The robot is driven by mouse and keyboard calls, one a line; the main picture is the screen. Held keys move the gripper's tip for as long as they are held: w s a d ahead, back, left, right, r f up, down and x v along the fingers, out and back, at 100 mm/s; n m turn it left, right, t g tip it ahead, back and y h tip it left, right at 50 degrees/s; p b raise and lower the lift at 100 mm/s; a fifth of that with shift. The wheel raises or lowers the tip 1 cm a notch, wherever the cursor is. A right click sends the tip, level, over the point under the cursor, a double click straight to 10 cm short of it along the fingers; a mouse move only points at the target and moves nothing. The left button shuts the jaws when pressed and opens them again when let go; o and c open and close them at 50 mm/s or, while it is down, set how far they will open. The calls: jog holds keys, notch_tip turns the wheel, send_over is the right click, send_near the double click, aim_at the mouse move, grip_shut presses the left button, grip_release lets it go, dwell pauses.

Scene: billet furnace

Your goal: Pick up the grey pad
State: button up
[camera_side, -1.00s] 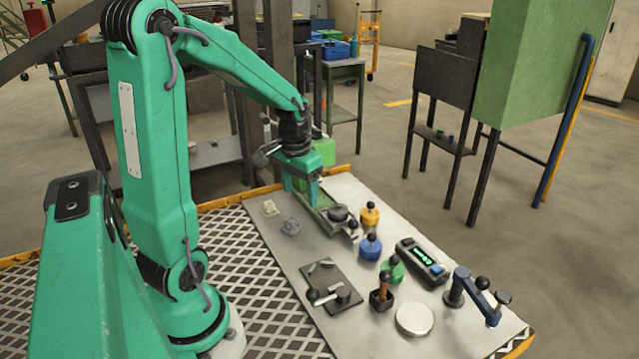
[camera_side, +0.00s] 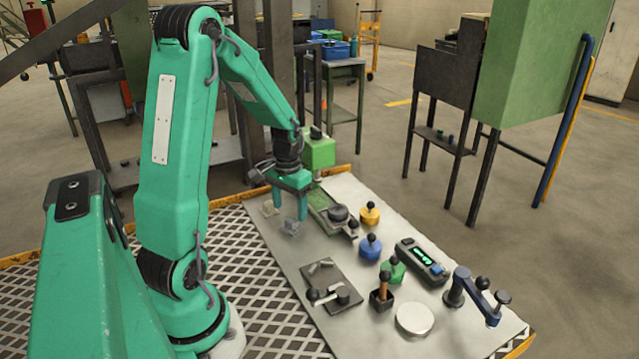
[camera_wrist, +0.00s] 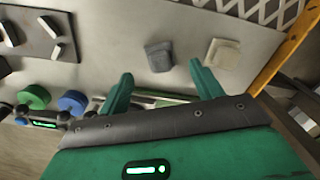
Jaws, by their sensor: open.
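My gripper (camera_side: 289,211) is open and points down close above the grey pad. One finger overlaps the pad in the side view, so the exact gap is hard to tell. In the wrist view my gripper (camera_wrist: 161,74) is spread and empty.
A beige pad (camera_side: 269,208) sits close beside the grey one; it also shows in the wrist view (camera_wrist: 222,54). A green tray (camera_side: 322,206) with a dark round part stands to the right. A dark plate (camera_side: 331,287) with a lever lies nearer. Colored knobs stand further right.

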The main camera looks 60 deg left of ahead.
aim_at(291, 220)
jog(key=shift+w+a+f, duration=0.1)
jog(key=shift+w+f, duration=0.05)
jog(key=shift+f, duration=2.45)
jog(key=c, duration=1.1)
jog(key=shift+o, duration=0.2)
jog(key=shift+r, duration=0.1)
jog(key=shift+r, duration=0.8)
jog(key=r, duration=0.1)
jog(key=d+r, duration=0.1)
jog(key=r, duration=0.1)
jog(key=shift+w+d, duration=0.1)
jog(key=shift+w, duration=0.05)
jog(key=w+d+r, duration=0.1)
jog(key=d+r, duration=0.5)
jog(key=d, duration=0.4)
jog(key=shift+d, duration=0.25)
jog(key=shift+r, duration=0.1)
